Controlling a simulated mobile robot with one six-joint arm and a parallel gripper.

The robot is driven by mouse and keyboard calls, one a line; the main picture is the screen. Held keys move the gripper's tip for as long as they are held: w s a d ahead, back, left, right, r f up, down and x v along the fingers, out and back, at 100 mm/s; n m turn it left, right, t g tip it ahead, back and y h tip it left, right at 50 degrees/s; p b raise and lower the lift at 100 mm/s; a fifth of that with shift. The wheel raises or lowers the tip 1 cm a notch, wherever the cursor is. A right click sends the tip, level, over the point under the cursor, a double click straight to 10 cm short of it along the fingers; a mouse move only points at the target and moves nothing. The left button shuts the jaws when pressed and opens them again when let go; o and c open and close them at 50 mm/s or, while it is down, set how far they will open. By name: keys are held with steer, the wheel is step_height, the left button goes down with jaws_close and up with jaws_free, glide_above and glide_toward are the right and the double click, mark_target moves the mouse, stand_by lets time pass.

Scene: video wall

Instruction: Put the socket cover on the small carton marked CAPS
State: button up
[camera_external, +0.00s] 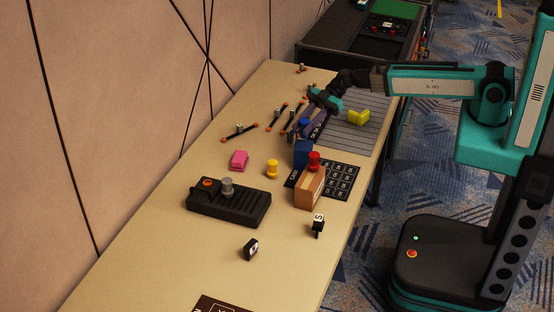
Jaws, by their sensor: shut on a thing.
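My gripper (313,113) reaches in from the right over the far part of the table, pointing down and left. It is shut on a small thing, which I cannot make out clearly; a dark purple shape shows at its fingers. I cannot pick out the socket cover with certainty.
A grey grooved mat (350,138) carries a yellow angled piece (358,116). A yellow knob (272,169), a pink block (239,160), a black device (228,205) and small dark cubes lie nearer. Several orange-ended bars lie left of my gripper.

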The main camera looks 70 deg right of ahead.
steer(key=shift+f+p, duration=0.55)
steer(key=shift+f, duration=1.2)
steer(key=shift+f+b, duration=0.15)
steer(key=shift+b, duration=0.15)
steer(key=o, duration=1)
steer(key=shift+r+p, duration=0.3)
steer(key=shift+p, duration=0.1)
steer(key=shift+b+v, duration=1.2)
steer(key=shift+v, duration=4.8)
steer(key=shift+a+f, duration=0.1)
steer(key=shift+f, duration=0.15)
